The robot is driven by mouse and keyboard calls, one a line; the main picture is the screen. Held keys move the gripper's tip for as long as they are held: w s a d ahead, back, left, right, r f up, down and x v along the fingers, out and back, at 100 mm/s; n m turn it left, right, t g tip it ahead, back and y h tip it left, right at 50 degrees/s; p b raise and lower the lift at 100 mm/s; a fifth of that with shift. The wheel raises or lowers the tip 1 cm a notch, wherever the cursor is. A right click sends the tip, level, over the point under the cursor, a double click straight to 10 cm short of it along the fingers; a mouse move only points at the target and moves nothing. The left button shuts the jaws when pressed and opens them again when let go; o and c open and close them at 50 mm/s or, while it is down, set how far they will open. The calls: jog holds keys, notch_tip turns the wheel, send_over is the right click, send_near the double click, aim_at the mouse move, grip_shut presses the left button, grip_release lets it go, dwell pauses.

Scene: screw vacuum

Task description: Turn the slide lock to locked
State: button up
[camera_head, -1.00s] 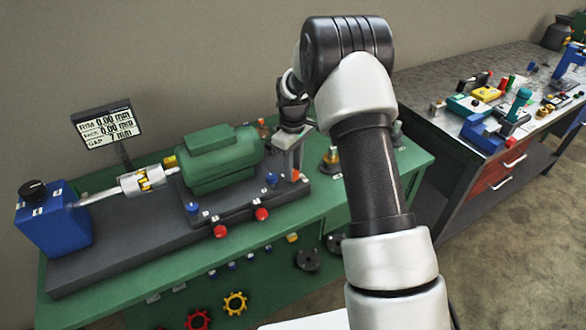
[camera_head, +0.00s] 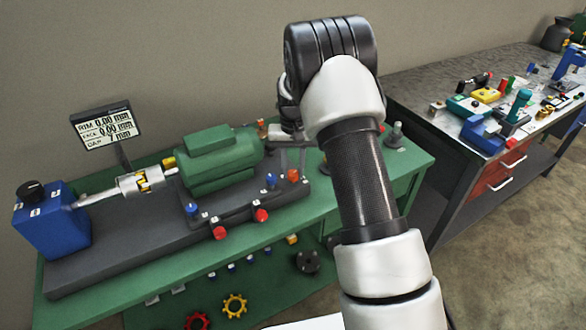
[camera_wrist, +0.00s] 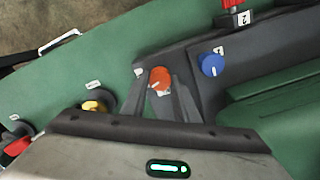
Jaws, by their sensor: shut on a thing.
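An orange knob (camera_wrist: 160,78) with a white pointer mark sits at the end of the dark base; I take it to be the slide lock, though its label is too small to read. It also shows in the head view (camera_head: 293,175). My gripper (camera_wrist: 160,84) reaches over the knob, with one finger on each side, and is shut on it. The pointer mark slants to the lower left in the wrist view. In the head view, my arm hides much of the hand above the knob.
Beside the orange knob is a blue knob (camera_wrist: 211,64). The green motor (camera_head: 220,160) stands close by on the dark base. A blue box (camera_head: 50,222) and a readout screen (camera_head: 106,127) are at the left. A second bench (camera_head: 440,80) stands at the right.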

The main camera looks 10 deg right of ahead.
aim_at(293, 172)
jog(key=shift+m, duration=1.5)
jog(key=o, duration=1.1)
jog(key=shift+c, duration=0.2)
jog(key=shift+r, duration=0.1)
notch_tip(293, 172, up, 17)
jog(key=p, duration=0.1)
jog(key=shift+r, duration=0.2)
